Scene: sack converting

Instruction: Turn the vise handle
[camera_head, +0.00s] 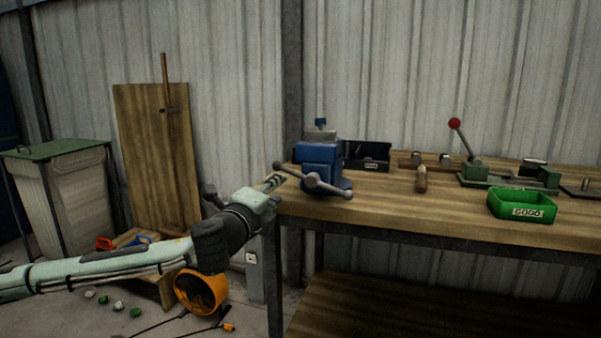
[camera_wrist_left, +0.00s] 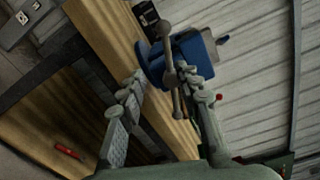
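The blue vise (camera_head: 320,157) is mounted at the left end of the workbench. Its grey handle (camera_head: 314,180), a bar with a knob at each end, slants down to the right across the vise's front. My left gripper (camera_head: 272,182) is just left of the vise, close to the handle's upper left end. In the left wrist view my left gripper (camera_wrist_left: 163,78) is open, its fingers apart. The handle (camera_wrist_left: 175,88) shows between the fingertips there, in front of the vise (camera_wrist_left: 195,50); I cannot tell whether they touch it. My right gripper is not in view.
On the workbench (camera_head: 390,208) are a black bin (camera_head: 367,156), a hammer (camera_head: 421,178), a green lever press (camera_head: 490,172) and a green tray (camera_head: 521,206). An orange bucket (camera_head: 200,291) lies on the floor below my left arm. A wooden board (camera_head: 155,150) leans on the wall.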

